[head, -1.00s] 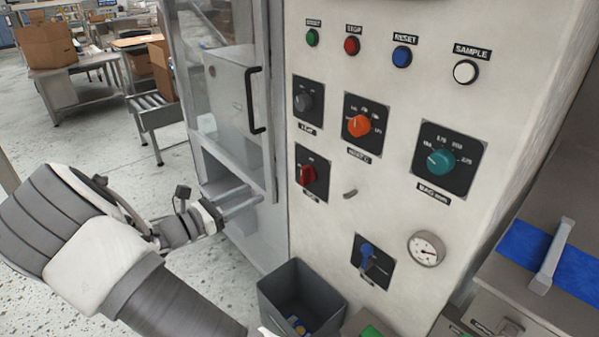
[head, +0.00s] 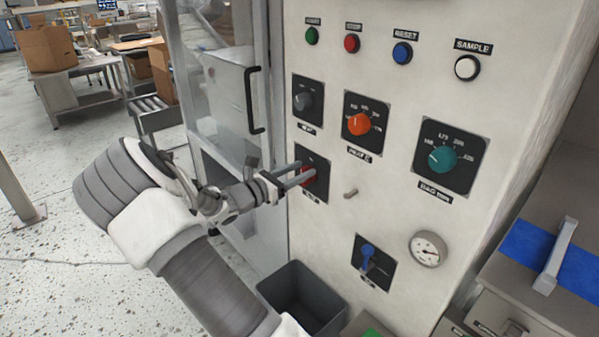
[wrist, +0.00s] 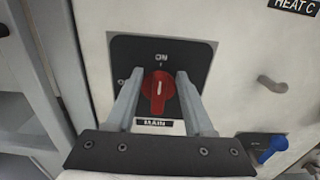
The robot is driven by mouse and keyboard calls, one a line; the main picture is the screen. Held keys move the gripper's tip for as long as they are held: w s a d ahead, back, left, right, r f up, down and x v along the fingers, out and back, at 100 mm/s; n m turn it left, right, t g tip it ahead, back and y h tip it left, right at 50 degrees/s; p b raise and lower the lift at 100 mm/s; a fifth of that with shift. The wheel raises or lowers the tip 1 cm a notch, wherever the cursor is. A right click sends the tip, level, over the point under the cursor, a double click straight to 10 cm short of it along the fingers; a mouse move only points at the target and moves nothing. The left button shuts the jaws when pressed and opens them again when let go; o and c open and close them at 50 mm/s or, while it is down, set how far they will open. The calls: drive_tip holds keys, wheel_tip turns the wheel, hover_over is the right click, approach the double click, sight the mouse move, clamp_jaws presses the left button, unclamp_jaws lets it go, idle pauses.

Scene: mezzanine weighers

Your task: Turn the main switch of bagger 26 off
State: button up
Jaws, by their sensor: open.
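The main switch (wrist: 158,92) is a red rotary knob on a black plate labelled MAIN in the wrist view. Its white pointer mark points up, toward the ON label. In the head view the red knob (head: 309,175) is partly hidden behind my fingers. My gripper (head: 299,173) is open at the panel, with its fingertips close to the knob. In the wrist view the two fingers of my gripper (wrist: 158,90) stand left and right of the knob. I cannot tell whether they touch it.
A grey knob (head: 304,102), orange knob (head: 358,124), teal knob (head: 442,159) and blue-handled switch (head: 368,255) share the panel. A small peg (head: 351,192) sticks out right of the main switch. A door handle (head: 254,100) is left; a dark bin (head: 328,313) stands below.

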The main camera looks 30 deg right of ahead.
clamp_jaws()
idle(0.3)
